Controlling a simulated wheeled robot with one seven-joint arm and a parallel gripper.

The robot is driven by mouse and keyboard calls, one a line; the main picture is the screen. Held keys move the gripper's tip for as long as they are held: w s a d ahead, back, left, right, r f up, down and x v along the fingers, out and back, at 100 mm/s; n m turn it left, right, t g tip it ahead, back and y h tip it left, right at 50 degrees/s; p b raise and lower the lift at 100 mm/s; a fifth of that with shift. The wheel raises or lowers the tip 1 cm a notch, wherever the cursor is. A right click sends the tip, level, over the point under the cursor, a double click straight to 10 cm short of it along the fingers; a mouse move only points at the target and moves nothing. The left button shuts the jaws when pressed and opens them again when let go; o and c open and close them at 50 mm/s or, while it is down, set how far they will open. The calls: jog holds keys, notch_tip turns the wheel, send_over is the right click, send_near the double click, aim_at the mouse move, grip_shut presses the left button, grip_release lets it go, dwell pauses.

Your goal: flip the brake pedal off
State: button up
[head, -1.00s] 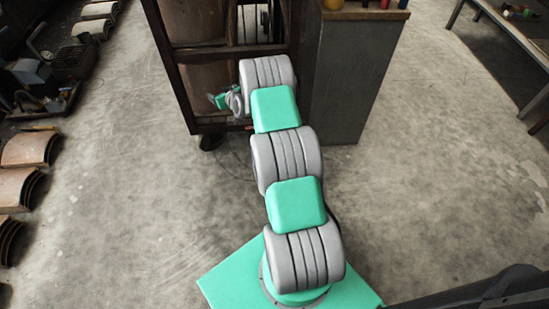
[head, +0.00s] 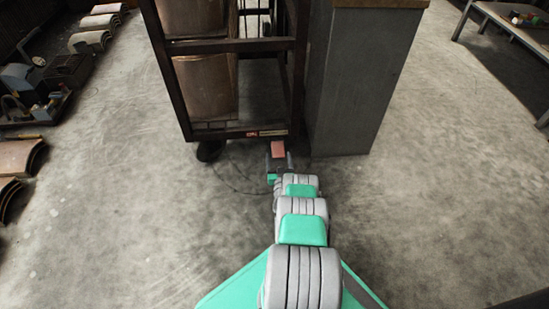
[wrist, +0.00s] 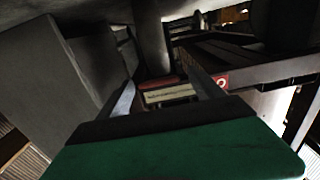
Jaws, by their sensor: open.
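The brake pedal (head: 278,149) shows in the head view as a small reddish plate low at the near bottom edge of the dark rack cart. In the wrist view a red-topped bar, which looks like the pedal (wrist: 165,86), lies beyond and between the fingers. My gripper (wrist: 160,77) is open, its two grey fingers spread to either side of that bar. I cannot tell whether a finger touches it.
The rack cart (head: 243,46) with curved brown panels stands straight ahead, a caster (head: 208,151) at its near left corner. A grey cabinet (head: 358,75) stands close on its right. A table (head: 510,27) is at far right. Open floor lies on both sides.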

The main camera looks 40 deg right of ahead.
jog(key=shift+w+d, duration=0.35)
jog(key=shift+w, duration=0.1)
grip_shut()
dwell(0.6)
